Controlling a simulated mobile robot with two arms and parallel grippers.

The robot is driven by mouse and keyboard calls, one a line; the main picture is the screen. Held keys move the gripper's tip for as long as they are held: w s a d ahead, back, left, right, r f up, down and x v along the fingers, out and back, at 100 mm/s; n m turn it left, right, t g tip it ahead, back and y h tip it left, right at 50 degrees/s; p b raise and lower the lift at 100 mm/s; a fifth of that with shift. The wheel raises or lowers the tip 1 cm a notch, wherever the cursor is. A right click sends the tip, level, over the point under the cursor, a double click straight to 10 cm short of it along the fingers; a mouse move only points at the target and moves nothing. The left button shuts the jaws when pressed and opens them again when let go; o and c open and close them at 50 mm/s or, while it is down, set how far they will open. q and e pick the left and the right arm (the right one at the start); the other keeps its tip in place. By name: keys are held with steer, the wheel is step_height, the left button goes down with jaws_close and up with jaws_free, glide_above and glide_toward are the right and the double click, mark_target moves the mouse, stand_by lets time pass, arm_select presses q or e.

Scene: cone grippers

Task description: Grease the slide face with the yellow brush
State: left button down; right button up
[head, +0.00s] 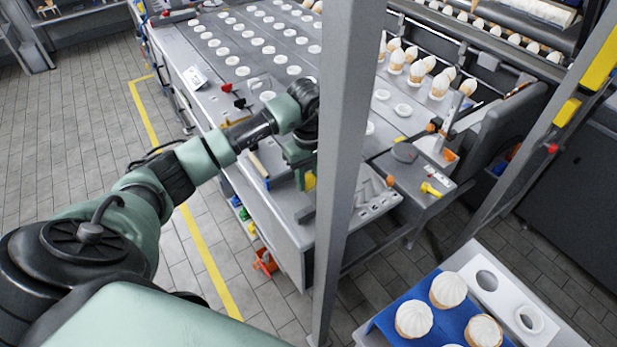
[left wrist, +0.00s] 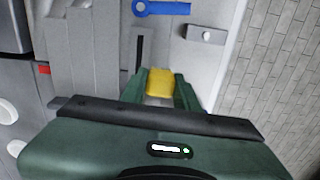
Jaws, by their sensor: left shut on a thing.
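My left gripper (head: 305,183) is at the near end of the grey machine table, partly behind the grey post in the head view. It is shut on the yellow brush (head: 311,181), of which only a small yellow part shows. In the left wrist view the yellow brush (left wrist: 160,83) sits between the two green fingers of my left gripper (left wrist: 161,88). Its bristles are hidden. Grey machine surfaces with a dark slot (left wrist: 139,52) lie just beyond the fingers; I cannot tell which is the slide face, or whether the brush touches it. My right gripper is not in view.
The grey post (head: 345,150) stands close to my left forearm. A blue wrench-like tool (left wrist: 160,8) lies beyond the gripper. A small yellow tool (head: 431,190) lies on the side shelf. A blue tray (head: 385,325) holds cones in front.

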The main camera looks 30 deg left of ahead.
arm_select(q)
steer(key=shift+f+b, duration=0.65)
steer(key=shift+f, duration=0.1)
